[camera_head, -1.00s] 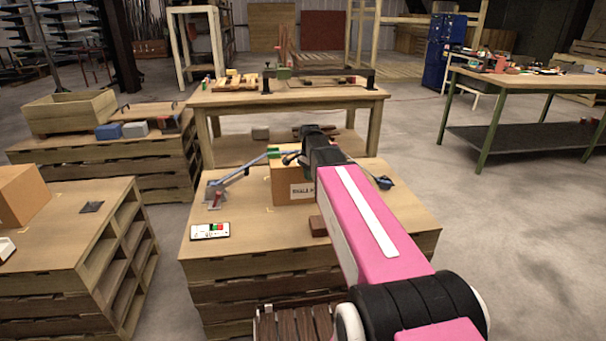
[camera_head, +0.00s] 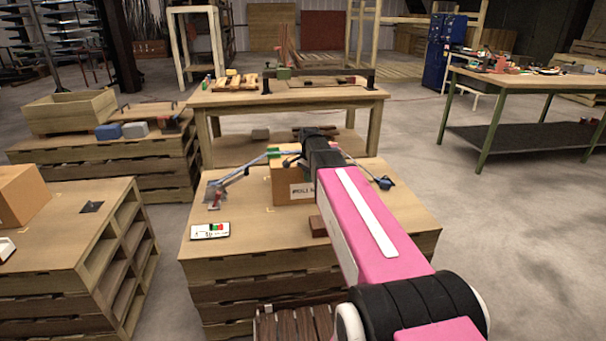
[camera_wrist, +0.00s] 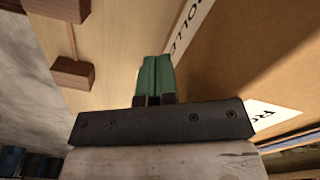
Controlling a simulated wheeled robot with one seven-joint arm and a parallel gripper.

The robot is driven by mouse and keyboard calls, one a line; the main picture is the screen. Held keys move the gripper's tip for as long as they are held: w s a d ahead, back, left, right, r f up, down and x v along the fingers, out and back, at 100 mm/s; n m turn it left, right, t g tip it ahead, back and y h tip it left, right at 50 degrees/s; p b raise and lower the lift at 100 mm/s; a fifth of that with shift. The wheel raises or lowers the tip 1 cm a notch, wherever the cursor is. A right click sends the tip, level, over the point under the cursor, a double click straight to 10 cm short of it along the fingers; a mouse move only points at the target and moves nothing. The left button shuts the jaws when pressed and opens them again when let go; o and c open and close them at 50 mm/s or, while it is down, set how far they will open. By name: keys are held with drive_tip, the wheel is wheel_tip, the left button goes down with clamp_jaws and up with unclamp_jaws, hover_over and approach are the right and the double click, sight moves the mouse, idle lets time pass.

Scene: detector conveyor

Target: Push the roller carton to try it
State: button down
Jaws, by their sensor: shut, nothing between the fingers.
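The roller carton (camera_head: 287,205) is a brown cardboard box with a white label on its front, standing on the pallet-stack table. Part of it is hidden behind my arm in the head view. In the wrist view the carton (camera_wrist: 255,55) fills the right side, with white labels reading in part "ROLL". My gripper (camera_wrist: 155,62) shows green fingers that are shut and empty. They are close beside the carton's labelled face; I cannot tell whether they touch it.
A blue-grey rod assembly (camera_head: 237,176) stands left of the carton. A dark brown block (camera_head: 318,226) sits near the front, beside my arm. The table's (camera_head: 405,225) right part is mostly clear.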

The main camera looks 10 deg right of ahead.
drive_tip(key=shift+w, duration=0.7)
idle(1.7)
drive_tip(key=shift+s, duration=0.1)
drive_tip(key=shift+s, duration=1.4)
wheel_tip(320, 180, up, 10)
idle(0.3)
